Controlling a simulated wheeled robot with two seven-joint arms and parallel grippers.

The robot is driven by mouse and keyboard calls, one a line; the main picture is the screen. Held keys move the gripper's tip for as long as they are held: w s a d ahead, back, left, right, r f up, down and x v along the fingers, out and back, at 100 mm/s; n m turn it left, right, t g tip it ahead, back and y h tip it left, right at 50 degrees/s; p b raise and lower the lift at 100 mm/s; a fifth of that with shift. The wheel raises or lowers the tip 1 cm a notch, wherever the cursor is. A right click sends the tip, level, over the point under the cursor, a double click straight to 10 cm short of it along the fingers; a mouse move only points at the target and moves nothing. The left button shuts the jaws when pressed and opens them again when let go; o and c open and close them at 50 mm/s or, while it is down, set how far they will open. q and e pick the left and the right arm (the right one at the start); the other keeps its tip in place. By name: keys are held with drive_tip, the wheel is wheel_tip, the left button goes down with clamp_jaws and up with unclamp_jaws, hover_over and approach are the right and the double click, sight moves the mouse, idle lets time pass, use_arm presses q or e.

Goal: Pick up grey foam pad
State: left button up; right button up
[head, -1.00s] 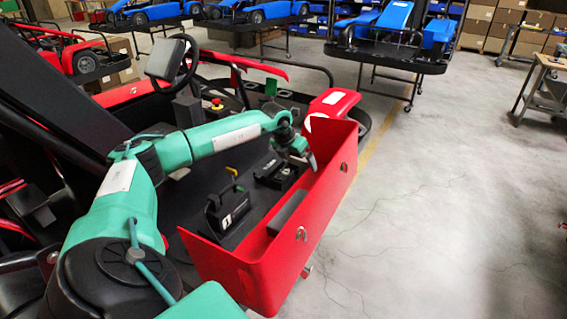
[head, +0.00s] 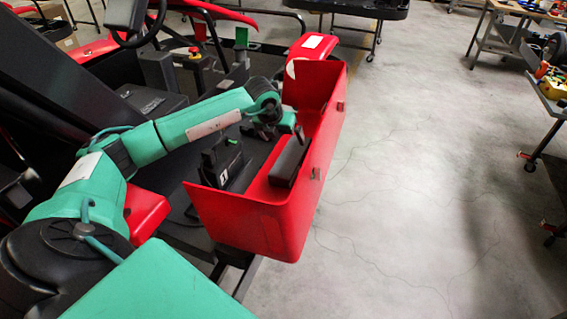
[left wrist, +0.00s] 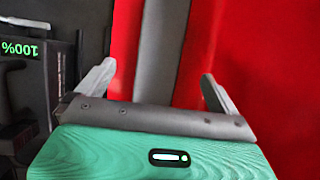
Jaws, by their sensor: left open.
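The grey foam pad (head: 287,163) is a long dark grey block lying inside the red side panel (head: 240,222) of the kart. In the left wrist view the pad (left wrist: 160,50) is a grey strip running up between the two fingers, with red on both sides. My left gripper (head: 298,134) is at the far end of the pad in the head view. In the left wrist view the gripper (left wrist: 155,82) is open, one finger on each side of the strip. I cannot tell how far above the pad the fingertips are. My right gripper is not in view.
A black battery-like box with a handle (head: 222,164) stands just left of the pad; its green display reads 100% in the left wrist view. The red panel's walls rise around the pad. Clear concrete floor (head: 400,190) lies to the right, with a workbench beyond.

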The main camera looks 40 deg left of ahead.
sight(292, 153)
use_arm(q)
drive_tip(key=p+x, duration=0.1)
drive_tip(key=x, duration=0.5)
drive_tip(key=shift+w+d+f+p, duration=0.1)
drive_tip(key=shift+w+d+p, duration=0.1)
drive_tip(key=shift+w+p, duration=0.15)
drive_tip(key=shift+f, duration=0.25)
drive_tip(key=shift+w+a+f, duration=0.1)
drive_tip(key=shift+f, duration=0.05)
drive_tip(key=p+x, duration=0.2)
drive_tip(key=x, duration=0.1)
drive_tip(key=shift+w+f+p, duration=0.15)
drive_tip(key=shift+f+p, duration=0.15)
drive_tip(key=shift+f, duration=0.05)
drive_tip(key=shift+w+f, duration=0.25)
drive_tip(key=shift+f, duration=0.35)
drive_tip(key=c, duration=1.1)
drive_tip(key=shift+o, duration=0.2)
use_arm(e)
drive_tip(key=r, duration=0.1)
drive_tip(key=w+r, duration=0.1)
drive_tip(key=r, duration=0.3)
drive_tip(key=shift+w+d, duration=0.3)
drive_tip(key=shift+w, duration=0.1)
